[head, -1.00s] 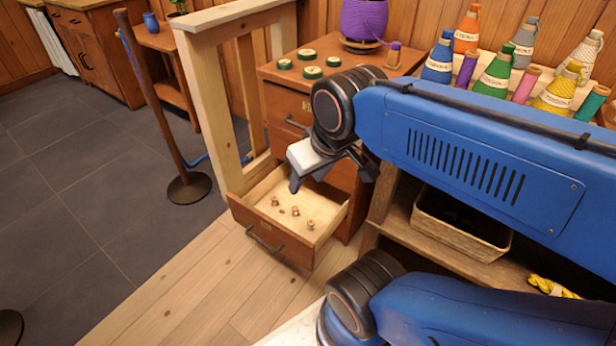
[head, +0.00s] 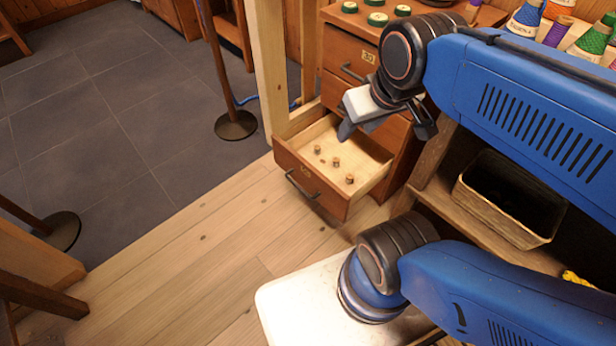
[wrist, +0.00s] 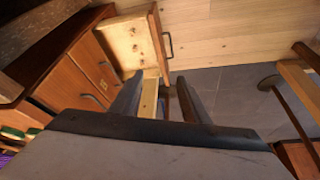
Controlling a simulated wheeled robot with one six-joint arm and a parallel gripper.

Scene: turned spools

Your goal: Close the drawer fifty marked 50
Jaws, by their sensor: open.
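The drawer marked 50 (head: 318,190) is the lowest in the brown wooden cabinet and stands pulled well out. Its dark bar handle (head: 301,185) is on the front face, near a small, hard-to-read label. Several small wooden spools (head: 336,162) lie on its pale floor. The drawer also shows in the wrist view (wrist: 122,40), handle facing right. My gripper (head: 385,128) is open and empty, above the drawer's rear part by the cabinet front. Its two dark fingers show apart in the wrist view (wrist: 156,90). I see no contact with the drawer.
A drawer marked 30 (head: 369,57) above is shut. A pale wooden post frame (head: 268,70) stands close left of the open drawer. A rope stand (head: 235,124) is farther left. A shelf with a basket (head: 505,200) is at right. The plank floor before the drawer is clear.

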